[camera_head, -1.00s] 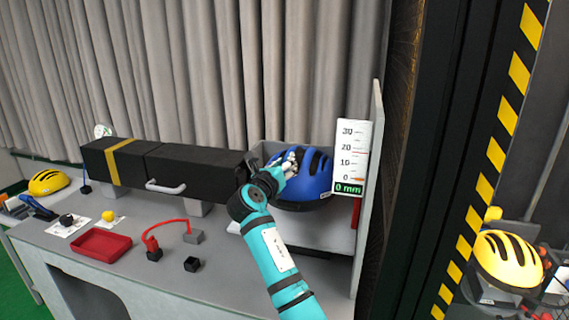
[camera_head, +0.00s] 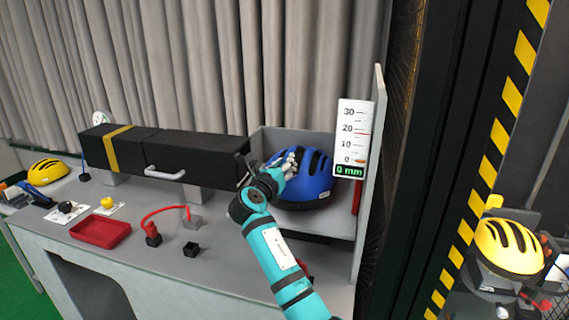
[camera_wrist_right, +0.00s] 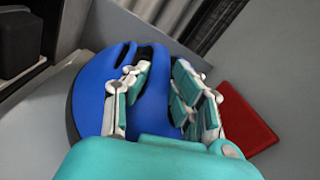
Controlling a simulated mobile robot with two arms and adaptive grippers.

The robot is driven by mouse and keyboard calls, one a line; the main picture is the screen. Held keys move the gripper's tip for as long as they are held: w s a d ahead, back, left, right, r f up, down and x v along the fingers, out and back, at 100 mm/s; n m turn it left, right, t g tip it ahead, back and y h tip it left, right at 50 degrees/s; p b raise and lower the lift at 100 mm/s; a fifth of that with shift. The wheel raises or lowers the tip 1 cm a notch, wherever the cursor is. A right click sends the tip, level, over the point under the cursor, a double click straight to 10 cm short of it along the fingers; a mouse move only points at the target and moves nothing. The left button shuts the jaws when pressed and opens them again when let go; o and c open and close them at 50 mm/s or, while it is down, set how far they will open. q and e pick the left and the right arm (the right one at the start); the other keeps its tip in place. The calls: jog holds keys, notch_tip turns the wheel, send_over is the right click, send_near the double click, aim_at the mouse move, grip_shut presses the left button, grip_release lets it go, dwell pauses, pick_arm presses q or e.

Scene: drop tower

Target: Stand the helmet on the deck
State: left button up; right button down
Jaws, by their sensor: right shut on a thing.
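The blue helmet (camera_head: 318,184) is upright in the grey bay at the centre right, dome up. My right gripper (camera_head: 285,163) is shut on its top from the left side. The helmet's lower rim is at or very close to the pale deck (camera_head: 335,225); I cannot tell if it touches. In the right wrist view the blue helmet (camera_wrist_right: 88,95) lies under the fingers of my right gripper (camera_wrist_right: 163,78), which reach into its vents. The hand hides part of the shell. My left gripper is not in view.
A scale board (camera_head: 353,140) reading 0 mm stands right of the helmet. A long black box (camera_head: 190,155) lies left of the bay. A red tray (camera_head: 100,232) and small parts are on the bench. A striped post (camera_head: 505,110) and yellow helmet (camera_head: 508,246) are further right.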

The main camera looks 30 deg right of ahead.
jog(key=c, duration=1)
grip_release()
jog(key=v, duration=1.2)
jog(key=shift+r, duration=0.1)
jog(key=shift+a, duration=0.1)
